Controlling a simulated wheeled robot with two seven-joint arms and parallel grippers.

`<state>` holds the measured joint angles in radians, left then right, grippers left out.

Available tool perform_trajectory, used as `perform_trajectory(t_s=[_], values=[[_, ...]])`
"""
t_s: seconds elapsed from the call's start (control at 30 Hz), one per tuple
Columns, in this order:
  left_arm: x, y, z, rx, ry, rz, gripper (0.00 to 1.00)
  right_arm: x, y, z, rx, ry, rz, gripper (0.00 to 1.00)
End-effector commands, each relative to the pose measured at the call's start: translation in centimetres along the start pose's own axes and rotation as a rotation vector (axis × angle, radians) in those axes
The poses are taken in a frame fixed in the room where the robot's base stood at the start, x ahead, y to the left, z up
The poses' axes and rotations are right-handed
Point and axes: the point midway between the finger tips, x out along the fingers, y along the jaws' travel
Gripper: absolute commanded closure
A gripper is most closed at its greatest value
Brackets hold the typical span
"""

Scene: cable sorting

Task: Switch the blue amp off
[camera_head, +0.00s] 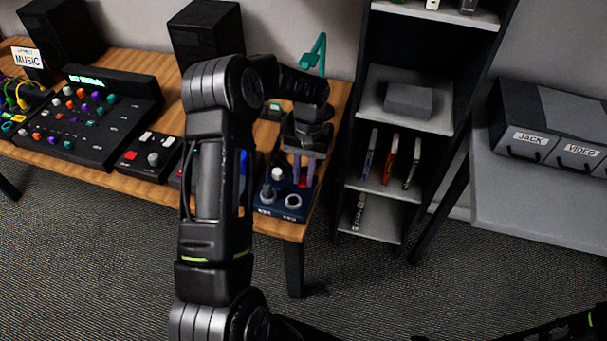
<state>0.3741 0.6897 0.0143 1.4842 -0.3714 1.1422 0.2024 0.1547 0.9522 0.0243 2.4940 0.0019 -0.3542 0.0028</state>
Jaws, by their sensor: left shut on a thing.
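The blue amp (279,211) is a dark blue box at the right front corner of the wooden table. Its front shows two pale round sockets or knobs and small white lettering too small to read. A light knob stands on its top left. My left gripper (303,182) points down over the amp's right part, its fingers close to the top. It is shut on a small part there, which the fingers largely hide. I cannot tell the switch's position. My left arm covers the area left of the amp. My right gripper is out of view; only dark parts of my right arm show at bottom right.
The table (141,62) also holds a mixer (88,118), a small black box with a red button (145,156), two black speakers (207,33) and a MUSIC sign (28,57). A teal stand (315,54) rises behind. Right are shelves (397,118) and a grey table (530,205) with labelled bins.

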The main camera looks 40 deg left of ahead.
Motion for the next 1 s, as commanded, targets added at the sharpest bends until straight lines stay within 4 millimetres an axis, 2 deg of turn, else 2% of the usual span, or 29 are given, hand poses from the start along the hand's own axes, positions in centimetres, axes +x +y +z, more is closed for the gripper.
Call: perform_trajectory(t_s=[0.07, 0.1, 0.37, 0.73, 0.87, 1.0], values=[[-0.1, 0.0, 0.0, 0.000, 0.002, 0.000, 1.00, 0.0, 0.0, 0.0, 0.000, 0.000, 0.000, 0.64], [-0.1, 0.0, 0.0, 0.000, 0.002, 0.000, 0.77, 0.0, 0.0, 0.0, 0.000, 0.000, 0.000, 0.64], [-0.1, 0.0, 0.0, 0.000, 0.002, 0.000, 0.56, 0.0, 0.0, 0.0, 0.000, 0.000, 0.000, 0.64], [-0.7, 0.0, -0.1, 0.000, 0.005, 0.000, 0.56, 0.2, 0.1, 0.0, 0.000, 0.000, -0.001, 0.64], [-2.3, 0.0, -0.1, -0.001, 0.006, 0.001, 0.56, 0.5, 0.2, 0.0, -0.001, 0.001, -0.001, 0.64], [-4.7, 0.0, -0.2, 0.001, 0.007, 0.000, 0.56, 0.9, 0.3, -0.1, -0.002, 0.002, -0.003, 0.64]])
